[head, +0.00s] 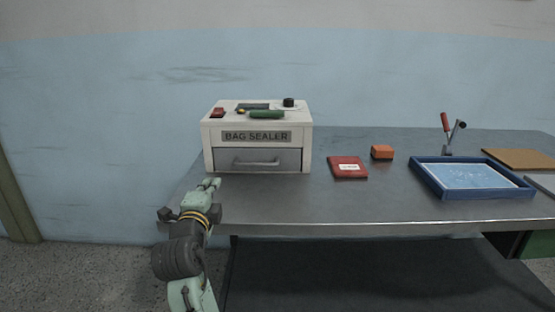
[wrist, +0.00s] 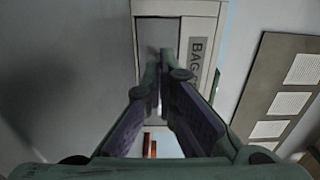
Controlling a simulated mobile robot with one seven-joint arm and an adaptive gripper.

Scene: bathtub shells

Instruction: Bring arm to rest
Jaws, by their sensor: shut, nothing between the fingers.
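My gripper (head: 209,184) is shut and empty in the head view. It is at the table's front left edge, in front of the white bag sealer (head: 219,160). In the wrist view my gripper's fingers (wrist: 160,58) meet at the tips with nothing between them. The bag sealer (wrist: 202,62) shows beyond them, turned on its side in that view. The sealer's grey front drawer with a bar handle (head: 257,161) looks shut. My arm reaches up from the bottom of the head view, over the floor and the table edge.
On the metal table (head: 300,203) lie a red packet (head: 348,172), an orange block (head: 382,152), a blue tray (head: 479,194), a red-handled tool (head: 446,128) and a brown board (head: 520,158). The front middle of the table is clear. A board with papers (wrist: 275,95) shows in the wrist view.

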